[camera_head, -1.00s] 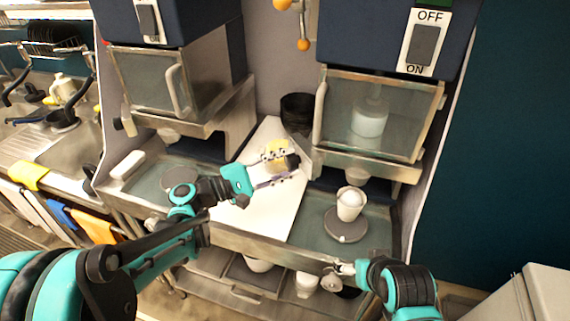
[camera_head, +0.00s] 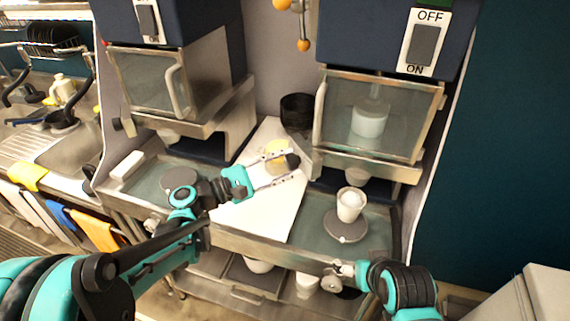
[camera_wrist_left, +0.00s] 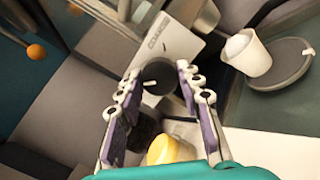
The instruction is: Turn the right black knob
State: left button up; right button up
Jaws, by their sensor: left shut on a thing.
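The right black knob (camera_head: 293,161) is at the base of the right-hand machine, beside the white board. In the left wrist view the round dark knob (camera_wrist_left: 160,76) has a small white mark and sits between my fingertips. My left gripper (camera_head: 291,165) reaches it from the left and is shut on it, one finger on either side. The same gripper also shows in the left wrist view (camera_wrist_left: 160,78). My right gripper (camera_head: 338,275) is low at the front edge of the counter, away from the knob; its fingers are too small to read.
A yellow-filled container (camera_head: 277,150) stands close behind my left fingers. A white cup (camera_head: 351,204) with white contents stands on a round grey plate (camera_head: 346,226) at right. A dark container (camera_head: 297,112) is behind. The white board (camera_head: 262,218) is mostly clear.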

pick_arm(q)
jog(key=o, duration=1.1)
jog(key=shift+o, duration=0.2)
jog(key=v, duration=1.2)
